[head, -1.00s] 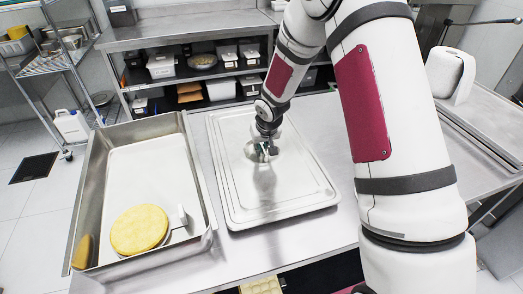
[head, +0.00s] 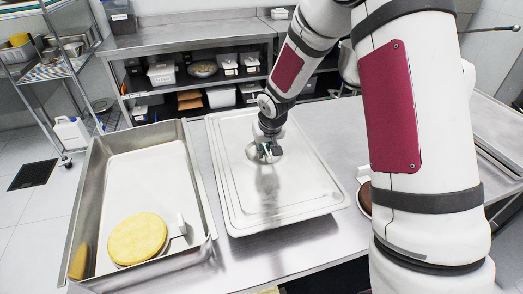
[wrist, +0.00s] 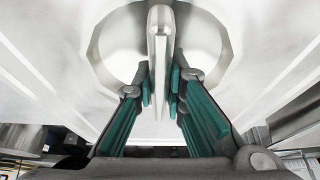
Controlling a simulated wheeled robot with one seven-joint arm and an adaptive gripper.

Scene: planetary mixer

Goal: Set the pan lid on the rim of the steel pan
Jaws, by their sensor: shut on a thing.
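The pan lid (head: 240,195) is a flat rectangular steel sheet with a raised border and a round recess holding a handle. It is over the table, right of the steel pan (head: 85,205), close beside its right wall. My gripper (head: 264,154) is at the recess, shut on the lid's handle. In the wrist view the upright handle plate (wrist: 161,75) stands between the teal finger pads (wrist: 160,88). I cannot tell whether the lid rests on the table or hangs slightly above it. The pan is deep, rectangular and open on top.
A round yellow thing (head: 137,238) and a small upright grey piece (head: 182,224) are in the pan's near end. A brown round item (head: 365,198) shows partly behind my arm. A shelf unit (head: 180,42) stands behind. Bare table (head: 345,130) lies right of the lid.

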